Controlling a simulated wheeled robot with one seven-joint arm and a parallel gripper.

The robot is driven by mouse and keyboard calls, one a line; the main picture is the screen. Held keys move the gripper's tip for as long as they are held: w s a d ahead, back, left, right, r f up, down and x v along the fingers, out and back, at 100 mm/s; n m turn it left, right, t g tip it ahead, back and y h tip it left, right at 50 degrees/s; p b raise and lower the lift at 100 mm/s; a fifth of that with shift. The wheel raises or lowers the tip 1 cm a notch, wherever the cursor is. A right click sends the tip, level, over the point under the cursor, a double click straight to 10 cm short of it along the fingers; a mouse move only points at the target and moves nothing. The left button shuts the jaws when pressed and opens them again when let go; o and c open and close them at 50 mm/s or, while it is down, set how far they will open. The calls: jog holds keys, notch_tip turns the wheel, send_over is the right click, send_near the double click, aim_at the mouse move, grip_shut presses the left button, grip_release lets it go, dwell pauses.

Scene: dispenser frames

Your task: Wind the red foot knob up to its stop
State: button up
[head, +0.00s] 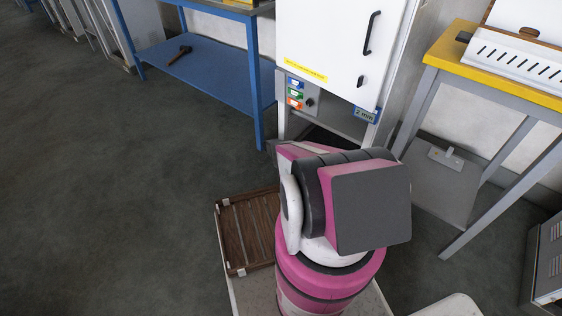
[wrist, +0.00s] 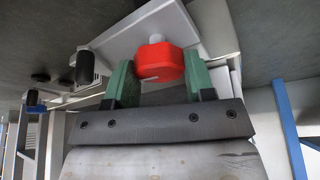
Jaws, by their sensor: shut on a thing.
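The red foot knob (wrist: 158,62) shows in the upper middle of the wrist view, with a short pale line on its face. My gripper (wrist: 160,80) has its two green fingers on either side of the knob and is shut on it. A pale plate (wrist: 135,35) lies just behind the knob. In the head view my pink and grey arm hides both gripper and knob. The white dispenser cabinet (head: 335,40) stands beyond my arm, with a small panel of coloured buttons (head: 296,92) and a blue label reading "2 mm" (head: 366,115).
A blue bench (head: 205,75) with a hammer (head: 180,55) on its lower shelf stands left of the cabinet. A yellow-topped table (head: 500,72) stands at right. A brown slatted crate (head: 222,237) is left of my arm. The floor at left is clear.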

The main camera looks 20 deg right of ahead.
jog(key=n+t, duration=0.1)
jog(key=n, duration=0.2)
jog(key=n+t+y, duration=0.1)
jog(key=n, duration=0.2)
jog(key=shift+s, duration=0.15)
jog(key=n+y, duration=0.1)
jog(key=n, duration=0.2)
jog(key=n+t, duration=0.1)
jog(key=n, duration=0.1)
jog(key=shift+d+n+t+y, duration=0.1)
jog(key=shift+n+t+y, duration=0.2)
jog(key=shift+n+y, duration=0.1)
jog(key=o, duration=0.6)
jog(key=shift+o, duration=0.2)
jog(key=shift+r, duration=0.15)
jog(key=v, duration=1)
jog(key=shift+r, duration=0.3)
